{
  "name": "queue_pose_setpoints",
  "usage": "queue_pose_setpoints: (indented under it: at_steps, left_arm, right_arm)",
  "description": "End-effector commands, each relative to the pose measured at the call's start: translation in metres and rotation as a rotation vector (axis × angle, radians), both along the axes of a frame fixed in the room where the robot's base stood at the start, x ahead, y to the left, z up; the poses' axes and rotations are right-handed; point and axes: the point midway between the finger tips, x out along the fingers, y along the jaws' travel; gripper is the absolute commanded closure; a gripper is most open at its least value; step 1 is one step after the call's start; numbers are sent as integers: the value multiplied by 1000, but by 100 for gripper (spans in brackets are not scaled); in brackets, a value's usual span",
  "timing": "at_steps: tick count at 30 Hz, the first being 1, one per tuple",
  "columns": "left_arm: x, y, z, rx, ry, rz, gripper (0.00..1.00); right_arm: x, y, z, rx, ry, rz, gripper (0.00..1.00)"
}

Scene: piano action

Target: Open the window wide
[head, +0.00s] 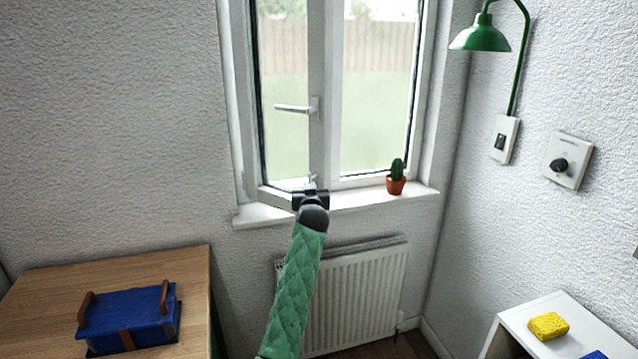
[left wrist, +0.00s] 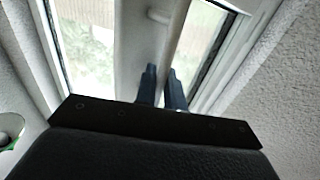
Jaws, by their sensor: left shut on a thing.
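The window (head: 318,75) has a white frame and two panes. Its left sash (head: 318,150) stands slightly ajar into the room, its lower edge slanting toward me. The white window handle (head: 298,107) on the sash's stile lies horizontal, pointing left; it also shows in the left wrist view (left wrist: 160,15). My left gripper (head: 310,184) is at the bottom of that stile, just above the sill. In the left wrist view its dark fingers (left wrist: 161,88) are shut on the sash edge; the contact itself is partly hidden. My right gripper is in neither view.
A potted cactus (head: 396,178) stands on the right part of the sill (head: 262,216). A radiator (head: 355,295) is below. A wooden table (head: 185,265) with a blue box (head: 150,318) is at left. A green lamp (head: 482,38) hangs upper right; a yellow sponge (head: 548,325) lies lower right.

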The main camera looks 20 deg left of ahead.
Motion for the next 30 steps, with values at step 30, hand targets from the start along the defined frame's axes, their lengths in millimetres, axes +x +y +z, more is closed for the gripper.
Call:
queue_pose_setpoints:
  at_steps: [30]
  left_arm:
    - [-31, 14, 0, 1, 0, 2, 72]
  right_arm:
    - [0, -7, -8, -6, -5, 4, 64]
